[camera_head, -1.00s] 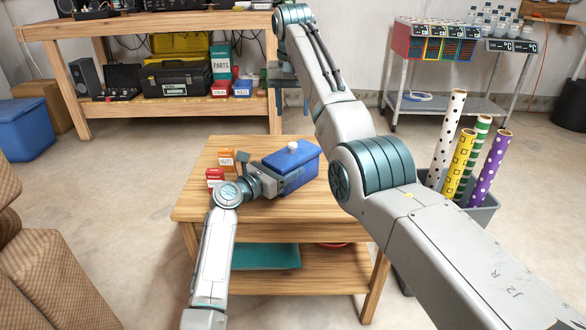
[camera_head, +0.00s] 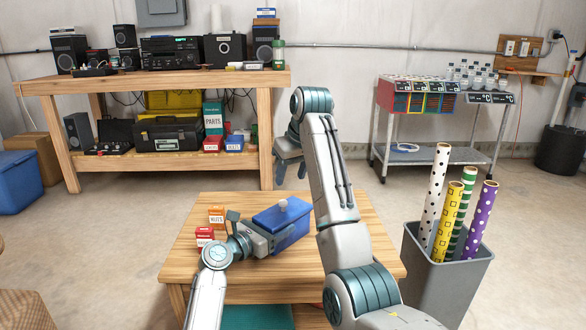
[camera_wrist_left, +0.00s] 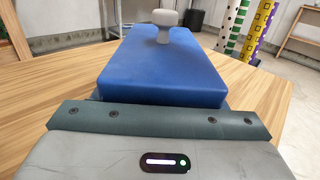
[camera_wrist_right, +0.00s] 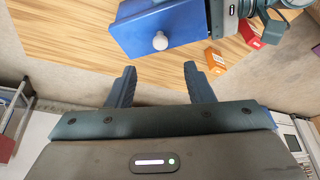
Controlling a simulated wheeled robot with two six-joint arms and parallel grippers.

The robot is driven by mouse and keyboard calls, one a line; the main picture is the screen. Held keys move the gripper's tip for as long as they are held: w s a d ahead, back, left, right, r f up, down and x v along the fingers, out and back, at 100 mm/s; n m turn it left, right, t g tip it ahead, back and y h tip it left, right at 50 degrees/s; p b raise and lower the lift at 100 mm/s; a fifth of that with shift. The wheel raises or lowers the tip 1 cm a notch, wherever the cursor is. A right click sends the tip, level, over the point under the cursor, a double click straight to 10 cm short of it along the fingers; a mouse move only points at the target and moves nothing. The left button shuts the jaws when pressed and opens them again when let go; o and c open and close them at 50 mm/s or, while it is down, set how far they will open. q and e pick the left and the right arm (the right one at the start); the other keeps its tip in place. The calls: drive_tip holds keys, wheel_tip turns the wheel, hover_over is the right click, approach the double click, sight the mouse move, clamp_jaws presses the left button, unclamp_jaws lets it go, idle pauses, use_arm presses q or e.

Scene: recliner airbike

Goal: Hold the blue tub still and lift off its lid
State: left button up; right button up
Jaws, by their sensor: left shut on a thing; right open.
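The blue tub (camera_head: 290,239) stands on the small wooden table, its blue lid (camera_head: 268,217) on top with a pale round knob (camera_head: 283,204). My left gripper (camera_head: 262,238) is shut on the near left side of the tub. In the left wrist view the lid (camera_wrist_left: 160,72) and knob (camera_wrist_left: 164,28) lie straight ahead; the fingertips are hidden. My right gripper (camera_head: 290,168) is open and empty beyond the table's far edge, apart from the tub. In the right wrist view its spread fingers (camera_wrist_right: 160,84) point towards the lid (camera_wrist_right: 150,25) and knob (camera_wrist_right: 160,41).
An orange box (camera_head: 217,216) and a red box (camera_head: 204,237) stand left of the tub on the wooden table (camera_head: 185,262). A grey bin (camera_head: 445,270) with several patterned rolls stands right of it. A workbench (camera_head: 150,82) and a metal cart (camera_head: 430,160) stand behind.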

sight(284, 201)
drive_tip(key=x, duration=1)
drive_tip(key=shift+f, duration=0.2)
drive_tip(key=shift+c, duration=0.4)
clamp_jaws()
drive_tip(key=shift+r, duration=0.25)
drive_tip(key=shift+r, duration=0.9)
drive_tip(key=shift+r, duration=2)
use_arm(q)
drive_tip(key=o, duration=1.5)
